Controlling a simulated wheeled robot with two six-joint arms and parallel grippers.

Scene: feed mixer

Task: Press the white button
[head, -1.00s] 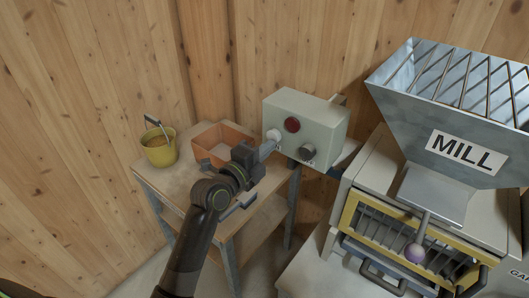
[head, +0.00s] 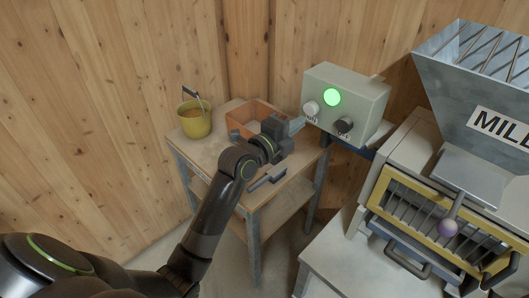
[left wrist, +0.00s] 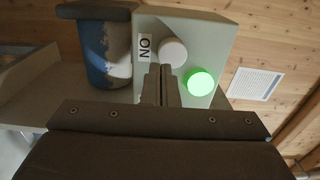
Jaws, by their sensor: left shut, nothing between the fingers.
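The white button (head: 311,108) is on the front of a pale green control box (head: 369,108), left of a round lamp (head: 332,97) that glows green. My left gripper (head: 298,124) is shut and empty, just below and left of the button. A small gap shows between them in the head view. My right gripper is not in view.
A black knob (head: 344,125) is on the box, right of the button. A wooden table (head: 209,150) below holds a yellow bucket (head: 194,124) and an orange bin (head: 240,118). The mill (head: 455,85) stands to the right. Wooden walls close off the back.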

